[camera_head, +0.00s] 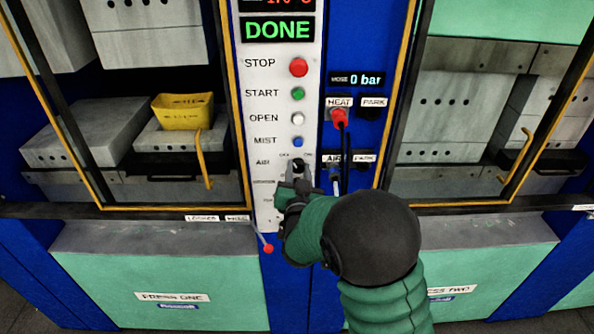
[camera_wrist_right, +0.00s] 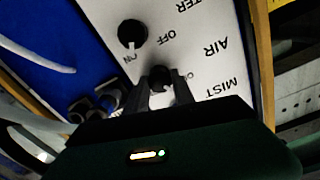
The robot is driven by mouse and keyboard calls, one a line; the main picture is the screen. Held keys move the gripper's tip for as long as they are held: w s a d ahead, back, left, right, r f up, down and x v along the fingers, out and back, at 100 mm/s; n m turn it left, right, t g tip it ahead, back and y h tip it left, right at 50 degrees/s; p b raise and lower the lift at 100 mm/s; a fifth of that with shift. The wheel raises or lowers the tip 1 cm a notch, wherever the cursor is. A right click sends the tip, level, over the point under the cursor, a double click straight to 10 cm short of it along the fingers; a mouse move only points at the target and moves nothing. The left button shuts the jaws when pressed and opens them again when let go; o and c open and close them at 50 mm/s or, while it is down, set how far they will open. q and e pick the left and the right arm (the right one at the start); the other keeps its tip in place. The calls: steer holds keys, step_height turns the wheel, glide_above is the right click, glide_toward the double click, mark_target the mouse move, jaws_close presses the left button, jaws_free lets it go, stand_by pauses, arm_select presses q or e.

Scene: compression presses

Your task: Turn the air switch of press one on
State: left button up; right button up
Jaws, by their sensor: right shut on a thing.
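The white control panel (camera_head: 262,130) stands between the two presses. The black AIR switch (camera_head: 298,165) is low on it, below the blue MIST button (camera_head: 298,142). My right gripper (camera_head: 298,182) reaches up to the switch from below. In the right wrist view my right gripper (camera_wrist_right: 162,88) has its two dark fingers shut on the AIR switch (camera_wrist_right: 160,76), one on each side. The fingers hide much of the knob and its ON label, so I cannot tell which way it points. My left gripper is not in view.
Another black knob (camera_wrist_right: 132,33) with OFF and ON labels is beside the AIR switch. A yellow container (camera_head: 182,111) is inside press one, left. A red-tipped lever (camera_head: 267,248) is near my right forearm.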

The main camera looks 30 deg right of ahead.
jaws_close()
steer(key=shift+f+m+b, duration=0.2)
steer(key=shift+m+b, duration=0.2)
steer(key=shift+b, duration=0.45)
steer(key=m+b, duration=0.8)
steer(key=b, duration=0.4)
steer(key=shift+f+m, duration=0.15)
steer(key=shift+m, duration=0.25)
steer(key=shift+m+b, duration=1.2)
steer(key=shift+b, duration=0.2)
steer(key=shift+r, duration=0.2)
steer(key=o, duration=0.8)
jaws_free()
steer(key=o, duration=0.3)
steer(key=shift+w+d, duration=0.1)
